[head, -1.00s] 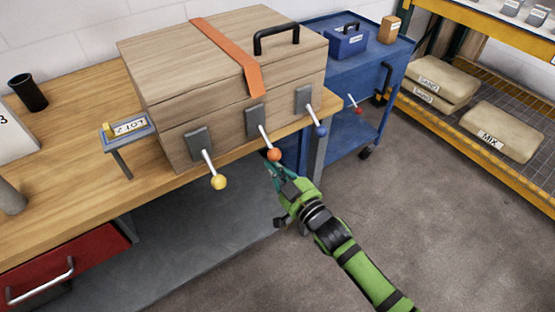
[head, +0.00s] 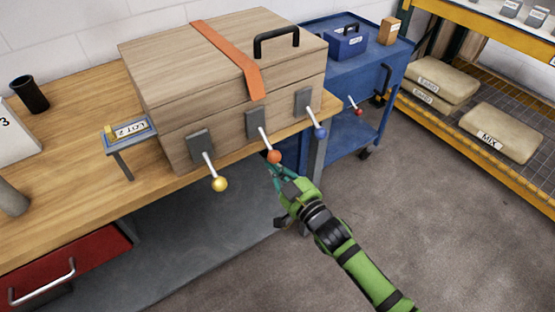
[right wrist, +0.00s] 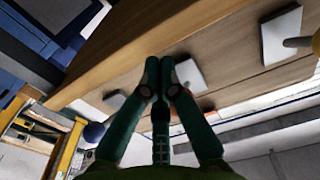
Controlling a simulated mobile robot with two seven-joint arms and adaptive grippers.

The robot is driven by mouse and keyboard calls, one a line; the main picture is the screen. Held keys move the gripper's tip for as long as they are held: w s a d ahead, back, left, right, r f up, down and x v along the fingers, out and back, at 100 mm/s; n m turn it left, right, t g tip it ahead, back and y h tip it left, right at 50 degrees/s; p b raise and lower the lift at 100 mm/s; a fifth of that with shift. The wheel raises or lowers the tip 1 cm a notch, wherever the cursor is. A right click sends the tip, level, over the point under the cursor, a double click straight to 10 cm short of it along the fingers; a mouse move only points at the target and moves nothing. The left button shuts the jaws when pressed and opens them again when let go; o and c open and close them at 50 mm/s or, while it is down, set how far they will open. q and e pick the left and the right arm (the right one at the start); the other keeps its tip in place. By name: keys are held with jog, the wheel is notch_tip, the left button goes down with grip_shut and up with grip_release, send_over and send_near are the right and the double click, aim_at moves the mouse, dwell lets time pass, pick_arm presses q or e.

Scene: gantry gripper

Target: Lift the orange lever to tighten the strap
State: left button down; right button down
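The orange lever (head: 274,156) has a white shaft and an orange ball, and points down from the middle grey bracket on the front of a wooden crate (head: 170,75). An orange strap (head: 228,52) runs over the lid above it. My right gripper (head: 270,170) is just below the orange ball; I cannot tell whether it touches. In the right wrist view, its teal fingers (right wrist: 159,66) are nearly together at the tips, with nothing seen between them. My left gripper is out of view.
A yellow-knobbed lever (head: 219,183) is to the left and a blue-knobbed one (head: 320,131) to the right; both hang down. A blue cart (head: 355,80) is at the right. The floor in front is open.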

jog(key=shift+r+p, duration=1.45)
jog(key=shift+r, duration=0.5)
notch_tip(320, 180, up, 3)
jog(key=p, duration=0.3)
jog(key=shift+f, duration=0.15)
jog(key=shift+s+f, duration=0.1)
jog(key=shift+f, duration=0.2)
jog(key=shift+s+d+f, duration=0.55)
jog(key=shift+s+f, duration=0.05)
jog(key=shift+s, duration=0.1)
jog(key=p, duration=0.3)
send_near(277, 158)
jog(key=x, duration=0.2)
jog(key=shift+w, duration=0.1)
